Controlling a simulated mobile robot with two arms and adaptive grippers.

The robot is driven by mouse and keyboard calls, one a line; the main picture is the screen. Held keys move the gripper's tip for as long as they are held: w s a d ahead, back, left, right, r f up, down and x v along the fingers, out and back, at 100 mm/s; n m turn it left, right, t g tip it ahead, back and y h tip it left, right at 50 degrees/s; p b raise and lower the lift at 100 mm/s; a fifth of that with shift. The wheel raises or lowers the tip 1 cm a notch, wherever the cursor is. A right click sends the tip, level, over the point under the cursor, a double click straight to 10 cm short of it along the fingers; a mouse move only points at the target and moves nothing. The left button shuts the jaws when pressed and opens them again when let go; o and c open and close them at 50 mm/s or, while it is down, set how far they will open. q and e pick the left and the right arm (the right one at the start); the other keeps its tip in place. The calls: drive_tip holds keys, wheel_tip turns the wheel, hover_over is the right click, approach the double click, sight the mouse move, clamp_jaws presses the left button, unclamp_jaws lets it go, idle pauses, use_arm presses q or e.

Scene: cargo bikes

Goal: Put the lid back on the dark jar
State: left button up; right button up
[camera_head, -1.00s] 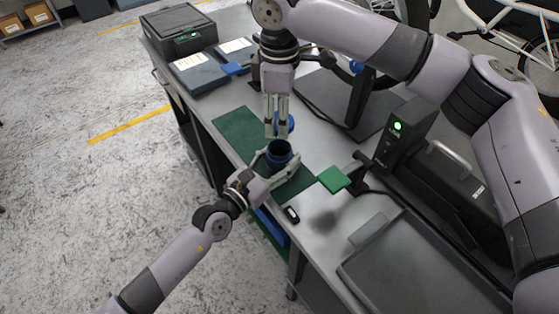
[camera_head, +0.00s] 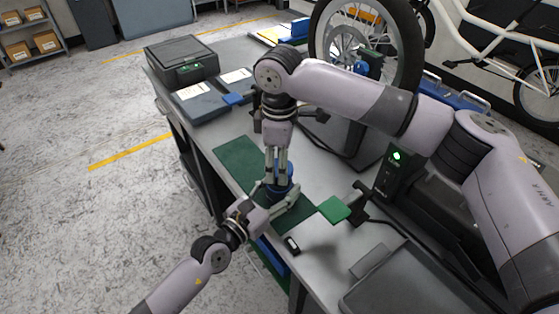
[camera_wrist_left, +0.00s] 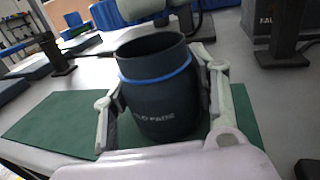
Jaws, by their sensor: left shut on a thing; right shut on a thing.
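The dark jar (camera_wrist_left: 160,95) stands upright on a green mat, with a blue band below its rim and pale lettering on its side. In the left wrist view its mouth is open. My left gripper (camera_head: 277,200) is shut around the jar, a finger on each side. My right gripper (camera_head: 278,165) points down from above, shut on the blue lid (camera_head: 286,168), which is partly hidden by its fingers. In the head view the lid overlaps the jar top. In the left wrist view a pale rounded shape hangs above the jar, cut off by the frame; I cannot tell what part it is.
The green mat (camera_head: 240,160) lies on the grey bench. A green square plate (camera_head: 334,209) and a dark device with a green light (camera_head: 396,160) are to the right. A grey tray (camera_head: 395,290) is at the front right. Dark cases (camera_head: 182,60) stand at the back left.

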sight(279, 189)
drive_tip(key=shift+f, duration=0.9)
drive_tip(key=shift+f, duration=0.55)
